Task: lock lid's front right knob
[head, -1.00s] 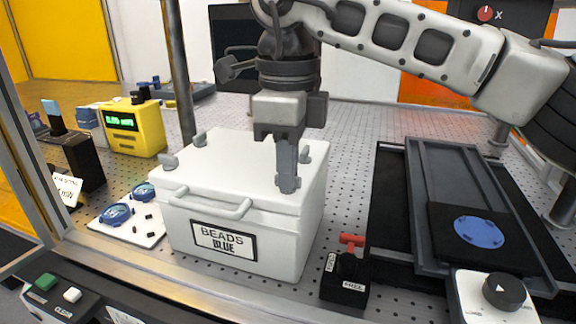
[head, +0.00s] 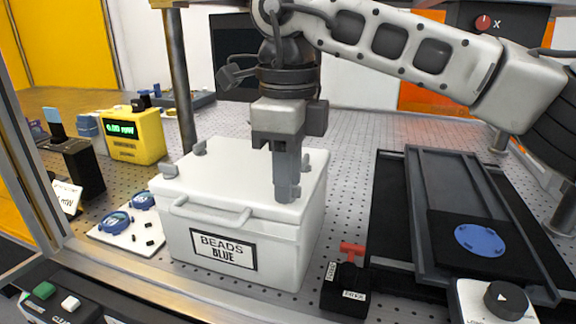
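A white box labelled "BEADS BLUE" (head: 225,250) stands on the perforated table, with its white lid (head: 235,172) on top. Small grey knobs show at the lid's front left (head: 169,170), back left (head: 200,148) and back right (head: 306,161). My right gripper (head: 287,190) points straight down over the lid's front right corner. Its fingers look close together and cover the front right knob's place, so the knob is mostly or wholly hidden. I cannot tell whether the fingers hold it. My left gripper is not in view.
A black block with a red lever (head: 352,250) stands just right of the box. A dark slide stage with a blue disc (head: 480,240) lies further right. A white plate with blue rings (head: 128,222) and a yellow meter (head: 133,138) are left. A metal post (head: 180,85) rises behind.

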